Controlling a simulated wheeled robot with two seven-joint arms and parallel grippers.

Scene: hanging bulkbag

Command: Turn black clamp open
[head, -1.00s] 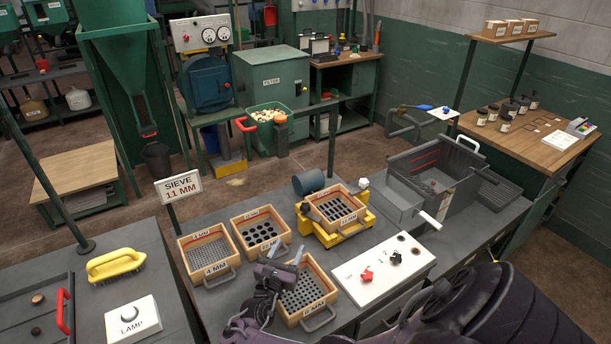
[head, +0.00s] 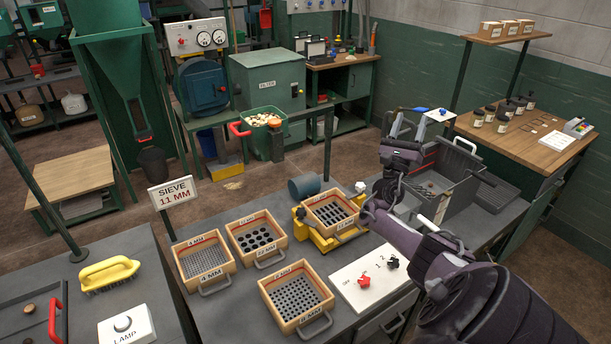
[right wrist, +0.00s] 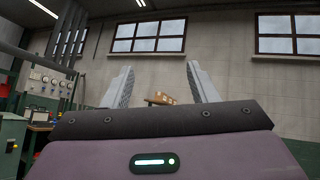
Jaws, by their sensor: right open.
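The yellow sieve shaker (head: 327,243) stands on the bench with a wooden sieve (head: 335,211) seated in it. A small dark part (head: 301,213) sits at the shaker's left side; it may be the black clamp, but it is too small to tell whether it is open. A white knob (head: 361,187) shows at the shaker's back right. My right gripper (head: 408,122) is raised to the right of the shaker, in front of the grey bin, fingers pointing up. In the right wrist view its fingers (right wrist: 160,82) are apart and empty. My left gripper is not in view.
Wooden sieves (head: 297,294) stand left and in front of the shaker. A white panel (head: 373,283) with a red and a black knob lies in front. A grey bin (head: 440,175) stands behind my right arm, and a blue-grey cylinder (head: 304,186) behind the shaker.

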